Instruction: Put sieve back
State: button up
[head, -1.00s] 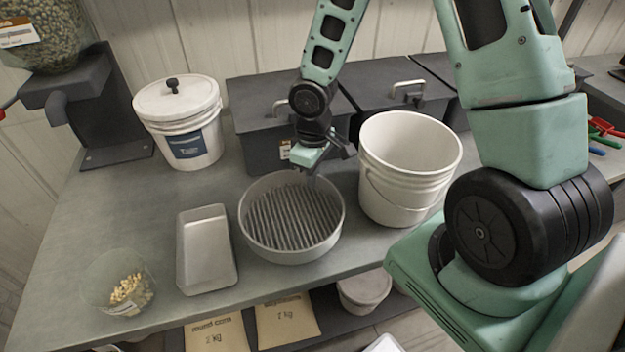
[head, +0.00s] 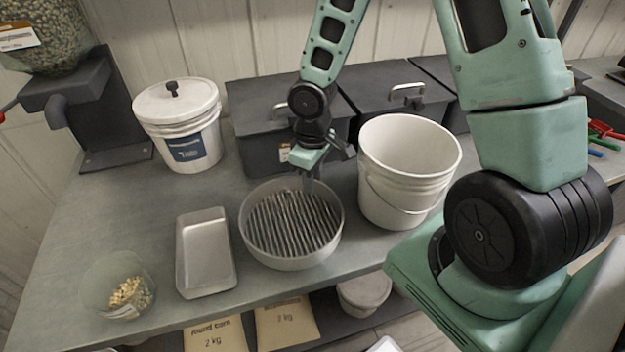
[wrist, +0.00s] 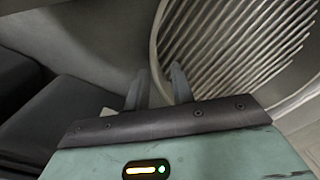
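The sieve (head: 292,262) is a round, pale grey pan with a slotted floor. In the head view it is level at the bench's front edge, between the metal tray and the open white bucket. I cannot tell for certain whether its base touches the bench. My gripper (head: 308,180) points down at its back rim. In the wrist view the sieve (wrist: 235,45) fills the upper right. My gripper's fingers (wrist: 158,80) are apart, with the rim passing between them and a gap showing. The sieve's far floor is outside the wrist view.
An empty metal tray (head: 206,262) and a clear cup of kernels (head: 120,285) stand left. The open white bucket (head: 392,190) stands close right. Dark lidded bins (head: 265,150) and a lidded white bucket (head: 180,130) are behind. Bench (head: 95,215) space is free at left.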

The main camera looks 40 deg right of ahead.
notch_tip(320, 180, up, 10)
jog(key=p, duration=0.2)
jog(key=s+a+r+n, duration=0.1)
jog(key=s+a+r, duration=0.3)
jog(key=s+a, duration=0.4)
jog(key=s+a+r+n, duration=0.1)
jog(key=s+a+r, duration=0.3)
jog(key=s+a, duration=0.5)
jog(key=shift+s+a+y, duration=0.15)
jog(key=shift+s+y, duration=0.15)
jog(key=shift+s, duration=0.65)
jog(key=shift+r, duration=0.1)
